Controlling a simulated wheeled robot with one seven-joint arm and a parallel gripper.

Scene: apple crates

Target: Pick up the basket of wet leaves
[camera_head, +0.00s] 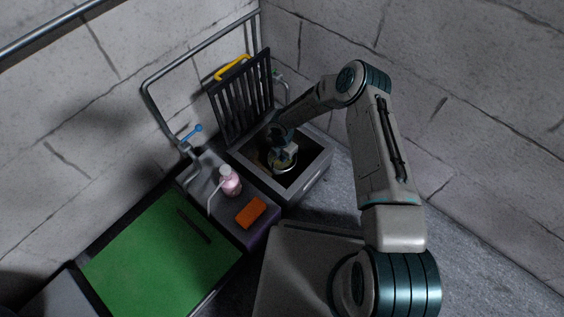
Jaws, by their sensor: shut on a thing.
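My gripper (286,152) reaches down into an open square pit (318,183) with a grey rim. It is shut on a small round basket (285,167) with a pale rim. My gripper hides part of the basket. Its leaves cannot be made out, and I cannot tell whether it touches the pit floor.
A dark slatted grate (243,100) with a yellow handle (232,67) stands raised behind the pit. A pink bottle (230,182) and an orange block (251,212) sit on the ledge in front. A green panel (150,255) lies lower left. Block walls close in behind.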

